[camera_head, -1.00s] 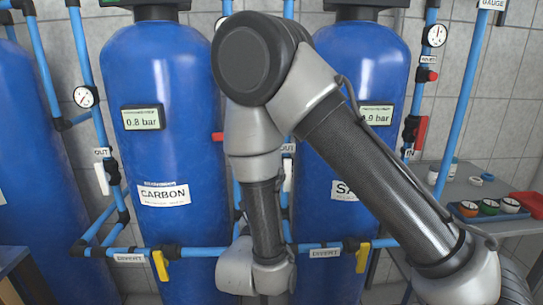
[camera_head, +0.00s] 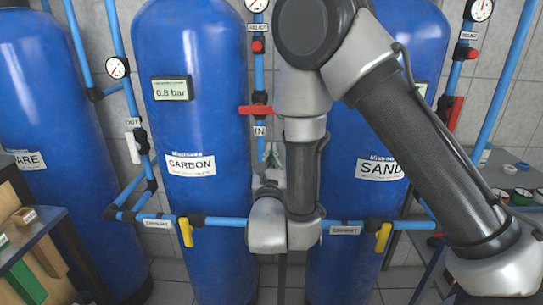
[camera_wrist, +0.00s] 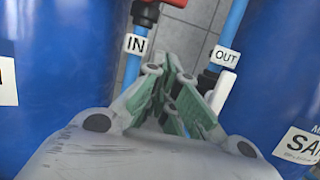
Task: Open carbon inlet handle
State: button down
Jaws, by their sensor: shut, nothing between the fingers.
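The carbon inlet handle (camera_head: 256,110) is a red lever. It lies crosswise to the vertical blue pipe at the right of the blue CARBON tank (camera_head: 190,125), above a white IN label (camera_head: 260,131). In the wrist view only a bit of red (camera_wrist: 176,3) shows at the top edge, above the IN label (camera_wrist: 136,44). My gripper (camera_head: 269,153) is below the handle and label, in the gap between the CARBON and SAND tanks, apart from the handle. In the wrist view my gripper (camera_wrist: 176,62) has its green-padded fingers shut and empty, pointing up toward the pipes.
The SAND tank (camera_head: 385,130) stands at the right. A white OUT handle (camera_wrist: 222,92) is close right of my fingers. Blue pipes with yellow divert handles (camera_head: 186,232) (camera_head: 383,238) run low across the front. A cluttered bench (camera_head: 45,220) is at the lower left.

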aim_at(258, 110)
jog(key=w+r, duration=0.5)
jog(key=w, duration=0.1)
jog(key=shift+r, duration=0.3)
